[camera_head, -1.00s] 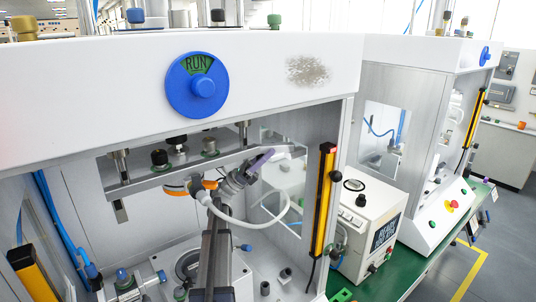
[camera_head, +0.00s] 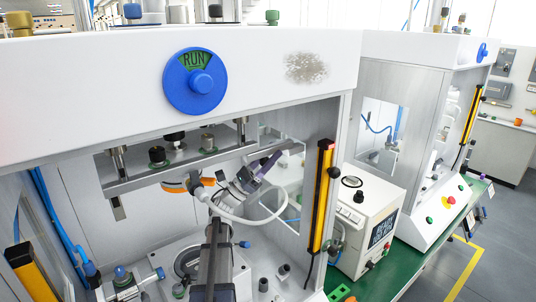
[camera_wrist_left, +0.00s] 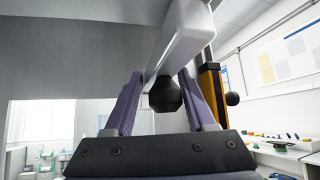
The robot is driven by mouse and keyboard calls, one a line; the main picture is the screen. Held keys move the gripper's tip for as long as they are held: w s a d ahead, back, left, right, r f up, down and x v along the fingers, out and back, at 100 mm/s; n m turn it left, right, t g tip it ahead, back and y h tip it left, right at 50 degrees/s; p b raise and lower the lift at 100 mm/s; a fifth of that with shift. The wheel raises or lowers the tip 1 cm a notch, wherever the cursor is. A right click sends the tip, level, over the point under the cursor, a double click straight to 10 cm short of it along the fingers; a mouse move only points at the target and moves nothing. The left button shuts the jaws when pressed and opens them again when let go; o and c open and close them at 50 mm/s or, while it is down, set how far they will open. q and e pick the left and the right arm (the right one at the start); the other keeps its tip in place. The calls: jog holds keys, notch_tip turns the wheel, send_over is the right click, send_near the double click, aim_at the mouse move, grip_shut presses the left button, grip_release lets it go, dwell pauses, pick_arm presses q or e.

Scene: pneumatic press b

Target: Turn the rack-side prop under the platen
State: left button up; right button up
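My left gripper (camera_head: 270,163) has purple fingers and is at the right end of the platen (camera_head: 130,182), inside the press. In the left wrist view a pale bar (camera_wrist_left: 187,42), seemingly the prop, slants down from the upper right to a dark knob (camera_wrist_left: 165,95). The knob shows between the two purple fingers, with a small gap visible at the left finger. The fingers look apart. Contact with the bar is unclear. In the head view, the gripper and arm hide most of the prop. My right gripper is not in view.
A yellow-and-black light bar (camera_head: 321,200) stands on the press's right front post, right of the gripper. A white hose loops below the wrist. Fixtures sit on the press floor. A white control box (camera_head: 363,225) stands right, on the green bench. A blue RUN dial (camera_head: 195,82) is overhead.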

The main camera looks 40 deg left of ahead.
pick_arm(q)
jog(key=shift+o, duration=1.3)
jog(key=shift+d+r, duration=0.1)
jog(key=shift+d, duration=0.2)
jog(key=shift+a, duration=0.15)
jog(key=shift+s+a+f+b, duration=0.25)
jog(key=shift+s+f+b, duration=0.05)
jog(key=shift+f+b, duration=0.2)
jog(key=b+v, duration=0.4)
jog(key=v, duration=0.2)
jog(key=shift+s+f, duration=0.2)
